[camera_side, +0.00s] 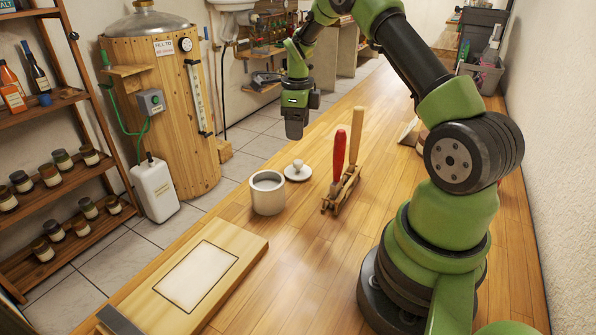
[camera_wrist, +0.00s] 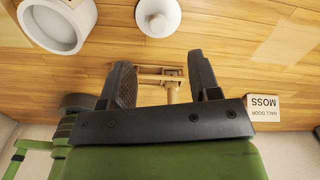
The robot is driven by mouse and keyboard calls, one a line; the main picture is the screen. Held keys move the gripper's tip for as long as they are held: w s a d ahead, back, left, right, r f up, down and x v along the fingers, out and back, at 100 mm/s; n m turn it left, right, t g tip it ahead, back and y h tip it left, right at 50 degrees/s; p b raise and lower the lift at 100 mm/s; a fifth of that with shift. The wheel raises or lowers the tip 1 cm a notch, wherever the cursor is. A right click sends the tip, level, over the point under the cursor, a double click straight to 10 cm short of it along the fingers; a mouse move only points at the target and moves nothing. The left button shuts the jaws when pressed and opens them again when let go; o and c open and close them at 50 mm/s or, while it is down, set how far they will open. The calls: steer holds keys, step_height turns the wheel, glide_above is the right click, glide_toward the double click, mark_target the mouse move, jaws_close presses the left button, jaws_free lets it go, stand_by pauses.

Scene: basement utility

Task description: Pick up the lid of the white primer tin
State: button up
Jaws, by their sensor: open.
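The white primer tin (camera_side: 267,198) stands open on the wooden worktop, and it shows at the top left of the wrist view (camera_wrist: 84,20). Its round white lid (camera_side: 303,175), with a knob on top, lies flat on the worktop beside the tin, apart from it. In the wrist view the lid (camera_wrist: 158,28) is at the top middle, beyond my fingertips. My gripper (camera_side: 294,134) hangs above the worktop, higher than the lid, in the side view. In the wrist view my gripper (camera_wrist: 160,72) is open with nothing between its fingers.
A wooden rack (camera_side: 341,193) holding a red-handled and a wooden-handled tool stands right of the lid. A board with a pale sheet (camera_side: 197,275) lies in front. A card reading MOSS (camera_wrist: 278,113) shows at right in the wrist view.

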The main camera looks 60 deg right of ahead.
glide_above(298, 161)
step_height(298, 161, down, 5)
steer(key=shift+d+r, duration=0.1)
steer(key=shift+r, duration=0.05)
steer(key=f, duration=0.5)
steer(key=shift+a+f, duration=0.2)
steer(key=shift+f, duration=0.1)
steer(key=c, duration=1)
